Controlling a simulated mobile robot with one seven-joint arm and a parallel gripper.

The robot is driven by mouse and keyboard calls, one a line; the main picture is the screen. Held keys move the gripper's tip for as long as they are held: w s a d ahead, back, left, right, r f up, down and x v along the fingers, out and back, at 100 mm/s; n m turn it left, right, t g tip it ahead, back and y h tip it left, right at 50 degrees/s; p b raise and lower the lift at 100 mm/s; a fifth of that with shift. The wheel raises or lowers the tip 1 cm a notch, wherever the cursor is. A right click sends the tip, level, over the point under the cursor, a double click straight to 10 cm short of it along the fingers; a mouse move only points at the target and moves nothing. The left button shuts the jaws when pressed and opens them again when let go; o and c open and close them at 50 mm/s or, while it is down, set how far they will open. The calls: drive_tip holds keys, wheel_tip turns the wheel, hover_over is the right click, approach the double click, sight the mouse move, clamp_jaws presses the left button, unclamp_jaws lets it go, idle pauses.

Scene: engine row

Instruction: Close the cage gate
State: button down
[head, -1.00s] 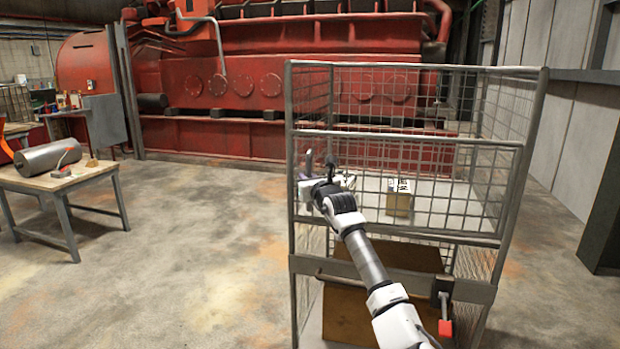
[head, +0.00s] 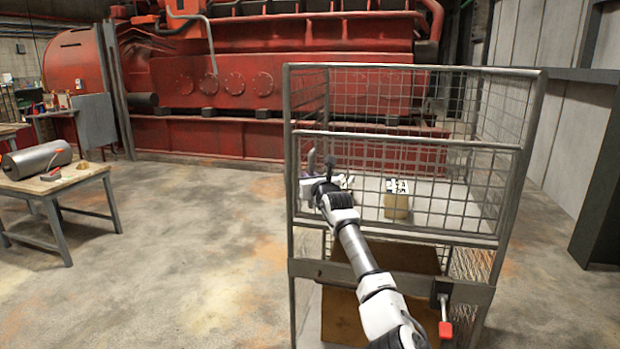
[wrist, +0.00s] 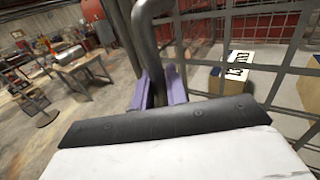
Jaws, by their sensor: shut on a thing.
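The cage gate (head: 430,142) is a grey mesh panel across the upper front of the wire cage (head: 410,70). Its ends lie close to the cage's front posts; I cannot tell whether a small gap is left. A grey bent bar handle (head: 311,158) stands at the gate's left end. My gripper (head: 308,186) is at this handle. In the wrist view, my gripper (wrist: 159,90) has its purple fingers shut around the handle (wrist: 143,40). My arm hides part of the gate's lower left.
A red-handled lever (head: 445,328) hangs on the cage's front crossbar (head: 400,284). A box (head: 397,205) sits on the shelf inside. A workbench (head: 50,185) with a metal cylinder (head: 38,157) stands at left. The floor between is clear. A grey wall lies at right.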

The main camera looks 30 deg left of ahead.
drive_tip(key=c, duration=1.5)
unclamp_jaws()
drive_tip(key=shift+w+d+r, duration=0.1)
drive_tip(key=shift+w+d, duration=0.2)
drive_tip(key=shift+w, duration=0.05)
drive_tip(key=shift+o, duration=0.2)
drive_tip(key=shift+s, duration=0.1)
drive_tip(key=shift+a, duration=0.1)
drive_tip(key=b+v, duration=0.2)
drive_tip(key=v, duration=1.2)
drive_tip(key=shift+b, duration=0.3)
drive_tip(key=shift+a, duration=0.1)
